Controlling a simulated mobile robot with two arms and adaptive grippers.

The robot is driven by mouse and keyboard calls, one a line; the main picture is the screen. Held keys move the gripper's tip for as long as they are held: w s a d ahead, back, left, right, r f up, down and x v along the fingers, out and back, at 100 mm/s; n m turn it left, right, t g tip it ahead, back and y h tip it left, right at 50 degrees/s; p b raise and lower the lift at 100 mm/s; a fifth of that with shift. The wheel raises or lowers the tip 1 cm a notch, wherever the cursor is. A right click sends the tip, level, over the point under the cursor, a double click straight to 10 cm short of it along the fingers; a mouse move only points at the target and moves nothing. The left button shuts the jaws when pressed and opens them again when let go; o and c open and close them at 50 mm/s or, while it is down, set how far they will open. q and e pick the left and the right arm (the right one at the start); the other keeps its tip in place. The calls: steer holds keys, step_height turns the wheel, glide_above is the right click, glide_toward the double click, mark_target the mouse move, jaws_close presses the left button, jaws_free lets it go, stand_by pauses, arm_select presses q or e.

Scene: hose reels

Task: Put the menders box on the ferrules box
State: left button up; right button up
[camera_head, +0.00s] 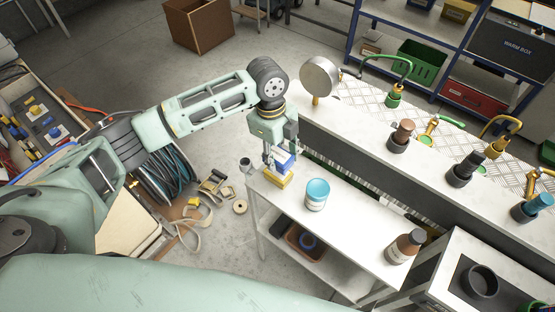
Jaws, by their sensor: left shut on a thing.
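My left gripper (278,150) reaches down over the left end of a narrow white bench (258,184). It is shut on a small blue box (286,164), which I take to be the menders box. A yellow box (277,180), which I take to be the ferrules box, sits on the bench directly below. The blue box is on or just above the yellow one; I cannot tell whether they touch. The gripper fingers hide part of the blue box, and no labels are readable. My right gripper is not in view.
A small dark cup (246,165) is at the bench's left corner. Behind runs a raised counter with hose fittings.

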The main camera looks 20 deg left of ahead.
mark_target(278, 162)
arm_select(q)
step_height(278, 162, down, 3)
steer(key=shift+f+p, duration=0.15)
steer(key=shift+p, duration=0.55)
steer(key=shift+f, duration=0.45)
steer(key=o, duration=1.2)
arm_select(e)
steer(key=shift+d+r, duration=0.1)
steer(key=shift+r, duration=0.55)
arm_select(q)
steer(key=shift+r, duration=0.35)
steer(key=r+b, duration=0.1)
steer(key=r, duration=0.2)
steer(key=a+r, duration=0.1)
steer(key=r, duration=0.3)
steer(key=r+b, duration=0.1)
steer(key=r, duration=0.3)
steer(key=shift+w+a+r+b, duration=0.15)
steer(key=shift+w+r+b, duration=0.1)
steer(key=shift+b, duration=0.1)
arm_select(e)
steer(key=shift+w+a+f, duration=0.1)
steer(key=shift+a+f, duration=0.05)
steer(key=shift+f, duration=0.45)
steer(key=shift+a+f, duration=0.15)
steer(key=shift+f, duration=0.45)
